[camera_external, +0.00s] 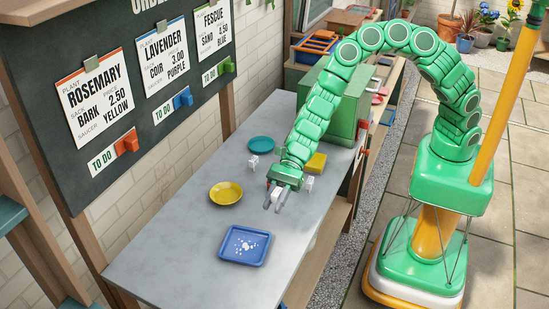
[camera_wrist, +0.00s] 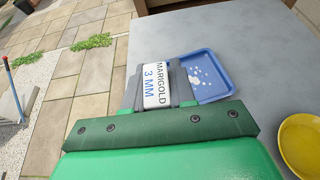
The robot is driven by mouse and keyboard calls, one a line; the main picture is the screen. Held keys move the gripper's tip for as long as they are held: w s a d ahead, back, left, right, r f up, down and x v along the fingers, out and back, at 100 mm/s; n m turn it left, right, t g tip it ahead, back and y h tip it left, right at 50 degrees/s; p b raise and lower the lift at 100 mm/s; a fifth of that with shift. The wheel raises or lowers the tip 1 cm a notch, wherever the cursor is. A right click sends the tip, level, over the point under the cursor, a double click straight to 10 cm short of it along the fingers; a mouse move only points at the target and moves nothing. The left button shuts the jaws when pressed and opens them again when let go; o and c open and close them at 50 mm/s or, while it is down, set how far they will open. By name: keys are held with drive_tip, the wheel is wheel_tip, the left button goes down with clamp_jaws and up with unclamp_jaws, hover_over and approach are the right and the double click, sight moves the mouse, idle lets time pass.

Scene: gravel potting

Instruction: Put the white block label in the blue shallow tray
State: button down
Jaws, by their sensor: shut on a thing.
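My gripper (camera_external: 275,203) is shut on a white block label (camera_wrist: 156,85) and holds it above the grey table. In the wrist view the label sits between the two grey fingers and reads "MARIGOLD 3 MM". It also shows small and white between the fingers in the external view (camera_external: 278,194). The blue shallow tray (camera_external: 224,254) lies on the near part of the table, apart from my gripper, with several white bits in its middle. In the wrist view the tray (camera_wrist: 213,98) shows just beyond and to the right of the label.
A yellow saucer (camera_external: 226,193) and a teal saucer (camera_external: 261,144) lie on the table (camera_external: 160,255). Small white blocks stand near the teal saucer (camera_external: 252,162) and right of my gripper (camera_external: 309,183). A yellow square piece (camera_external: 317,162) lies behind. The table around the blue tray is clear.

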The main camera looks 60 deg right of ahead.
drive_tip(key=w+a+f, duration=0.2)
drive_tip(key=a, duration=0.1)
hover_over(248, 243)
drive_tip(key=shift+s+f, duration=0.1)
drive_tip(key=shift+f, duration=4.2)
drive_tip(key=shift+f, duration=0.15)
drive_tip(key=c, duration=0.9)
unclamp_jaws()
drive_tip(key=shift+c, duration=0.2)
drive_tip(key=shift+r, duration=0.2)
drive_tip(key=v, duration=1.2)
drive_tip(key=shift+f, duration=0.1)
